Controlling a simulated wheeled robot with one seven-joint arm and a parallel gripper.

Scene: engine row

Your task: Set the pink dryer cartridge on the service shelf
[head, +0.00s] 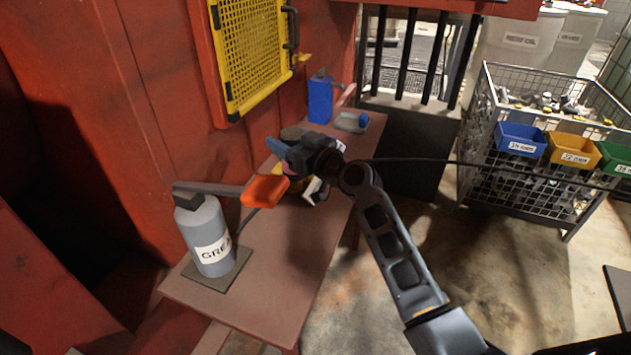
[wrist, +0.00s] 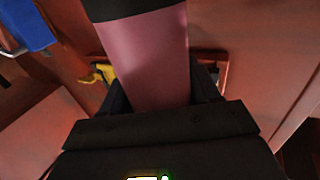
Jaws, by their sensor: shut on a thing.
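The pink dryer cartridge (wrist: 148,60) has a dark end band and fills the upper middle of the wrist view. My gripper (wrist: 160,92) is shut on it, with one dark finger on each side. In the head view my gripper (head: 290,152) is over the far half of the reddish-brown service shelf (head: 285,255), and the cartridge is mostly hidden there. I cannot tell whether the cartridge touches the shelf.
A blue can (head: 319,98) stands at the far end. A yellow item (wrist: 104,73) lies near the gripper. The shelf's near right part is clear.

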